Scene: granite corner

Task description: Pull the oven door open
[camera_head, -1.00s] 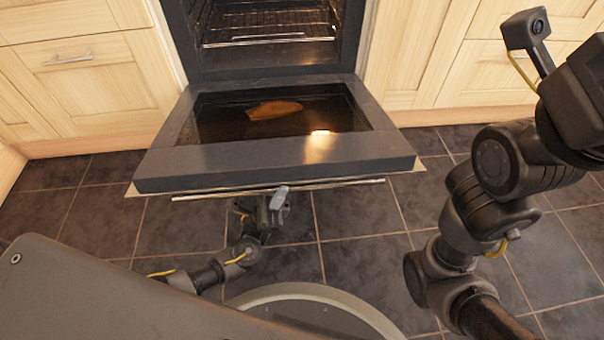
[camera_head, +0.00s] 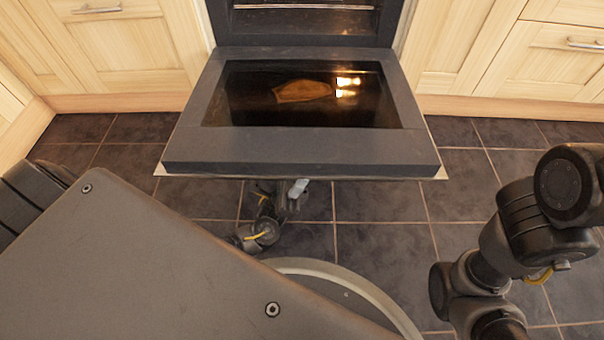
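The dark grey oven door (camera_head: 300,152) is folded down from the oven (camera_head: 305,24) and lies about level, its inner glass facing up. The oven cavity is open behind it, with a rack just visible at the top. The door's handle is hidden below its front edge. My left gripper (camera_head: 292,190) is at the middle of that front edge, just below it. One light grey finger shows; the rest is hidden by the door, so its grip on the handle cannot be made out. My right arm (camera_head: 520,235) is at the right; its gripper is out of view.
Light wooden cabinets (camera_head: 120,45) flank the oven on both sides. The dark tiled floor (camera_head: 390,205) is clear on either side of the door. My own base and body fill the bottom and lower left.

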